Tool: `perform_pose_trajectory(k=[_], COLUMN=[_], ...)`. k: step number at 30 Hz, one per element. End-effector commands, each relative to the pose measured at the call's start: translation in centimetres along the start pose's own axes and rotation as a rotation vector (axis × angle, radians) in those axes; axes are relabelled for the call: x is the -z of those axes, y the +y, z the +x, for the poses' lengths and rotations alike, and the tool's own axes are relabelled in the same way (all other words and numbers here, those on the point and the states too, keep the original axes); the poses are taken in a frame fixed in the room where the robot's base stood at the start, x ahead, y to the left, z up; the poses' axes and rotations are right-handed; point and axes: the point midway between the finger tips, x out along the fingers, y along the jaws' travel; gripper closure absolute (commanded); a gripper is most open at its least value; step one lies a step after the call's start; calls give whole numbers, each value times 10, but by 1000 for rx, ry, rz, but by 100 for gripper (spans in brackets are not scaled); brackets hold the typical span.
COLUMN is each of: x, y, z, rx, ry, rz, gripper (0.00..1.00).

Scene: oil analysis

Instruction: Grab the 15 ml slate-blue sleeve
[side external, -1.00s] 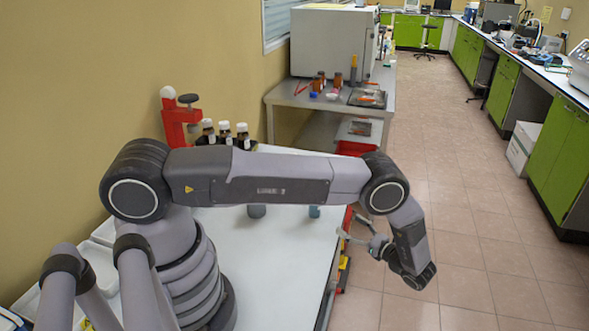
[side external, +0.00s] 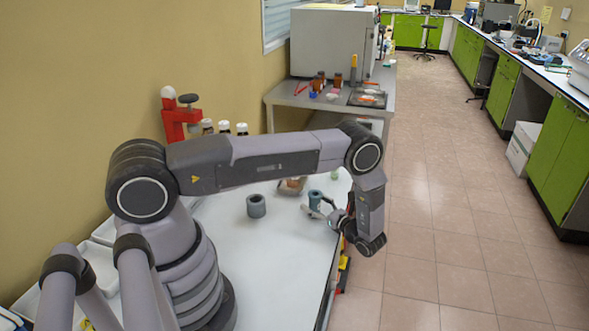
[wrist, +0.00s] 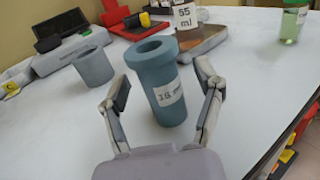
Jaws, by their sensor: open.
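The slate-blue sleeve (wrist: 157,82) stands upright on the white table, a flanged open-topped tube with a white label that looks like 15 ml. It also shows in the side external view (side external: 315,199), near the table's right edge. My gripper (wrist: 163,88) is open, with one finger on each side of the sleeve. Gaps show between the fingers and the sleeve's wall in the wrist view, so it is not gripped.
A wider grey sleeve (wrist: 93,68) stands to the left. Behind are a tray (wrist: 205,42), a card reading 55 ml (wrist: 186,18) and a green-liquid bottle (wrist: 290,20). Dark-capped brown bottles and a red stand (side external: 178,120) are at the back left.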

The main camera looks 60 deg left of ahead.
Motion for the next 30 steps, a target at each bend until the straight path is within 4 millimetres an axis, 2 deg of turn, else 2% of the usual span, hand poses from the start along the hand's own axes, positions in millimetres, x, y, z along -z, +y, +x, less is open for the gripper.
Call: perform_pose_trajectory(k=[5,6,18,21,30], x=[0,0,0,0,-4], y=[0,0,0,0,0], z=[0,0,0,0,0], rx=[1,1,1,1,1], ry=[0,0,0,0,0], rz=[-1,-1,-1,-1,-2], gripper=[34,36,88,99,99])
